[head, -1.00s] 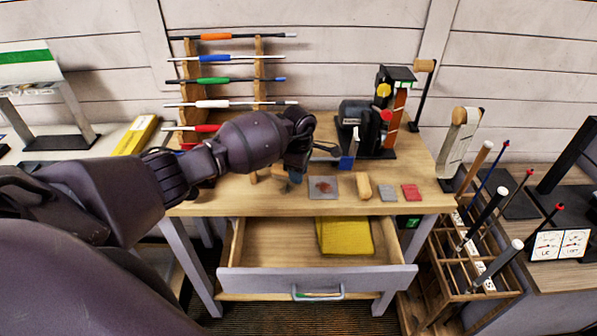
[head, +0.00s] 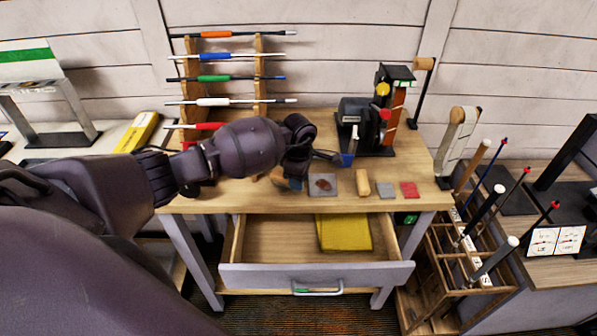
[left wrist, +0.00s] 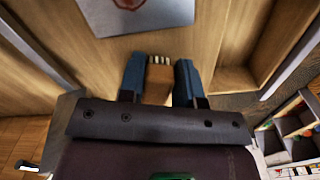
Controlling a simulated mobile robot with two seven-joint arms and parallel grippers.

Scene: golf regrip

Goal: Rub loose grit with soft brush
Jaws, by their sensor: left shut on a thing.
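My left gripper (head: 292,183) is over the front of the wooden workbench, just left of the grey plate (head: 318,192). In the left wrist view its two blue fingers (left wrist: 160,82) are shut on the wooden body of the brush (left wrist: 157,90). Pale bristles show at the brush's far end, pointing toward the plate (left wrist: 108,20). A reddish-brown patch of grit (head: 323,184) lies on the plate; it also shows in the left wrist view (left wrist: 130,3). The brush looks apart from the patch. Whether it touches the bench is unclear. My right gripper is out of view.
A wooden block (head: 362,183), a grey pad (head: 385,190) and a red pad (head: 409,189) lie right of the plate. A black machine (head: 362,125) stands behind. A club rack (head: 259,75) stands at the back.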

